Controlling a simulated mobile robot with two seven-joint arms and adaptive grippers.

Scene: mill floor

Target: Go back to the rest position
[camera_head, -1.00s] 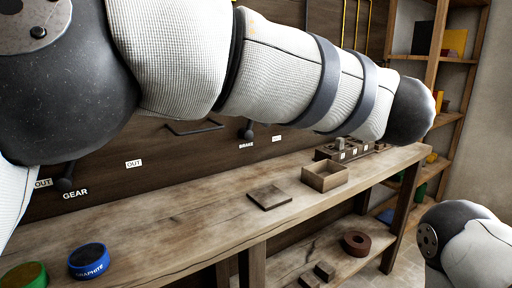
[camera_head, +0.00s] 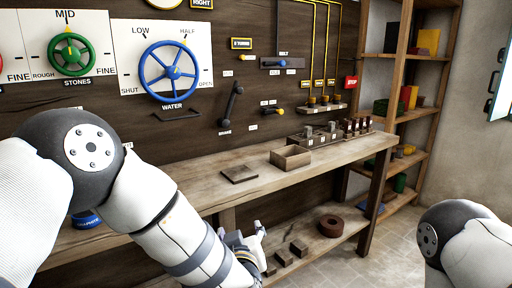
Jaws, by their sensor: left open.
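My left arm comes in from the left and slopes down in front of the workbench (camera_head: 165,172). My left gripper (camera_head: 257,243) shows at its end, low in the middle, in front of the bench's lower shelf. It is open and I see nothing held in it. My right arm shows only as a rounded joint and white link at the bottom right; its gripper is out of the picture.
On the bench are a flat wooden plate (camera_head: 239,174), an open wooden box (camera_head: 290,157) and a rack with pegs (camera_head: 330,135). A brown ring (camera_head: 331,226) and blocks (camera_head: 283,257) lie on the lower shelf. A blue wheel (camera_head: 168,71) and levers are on the wall.

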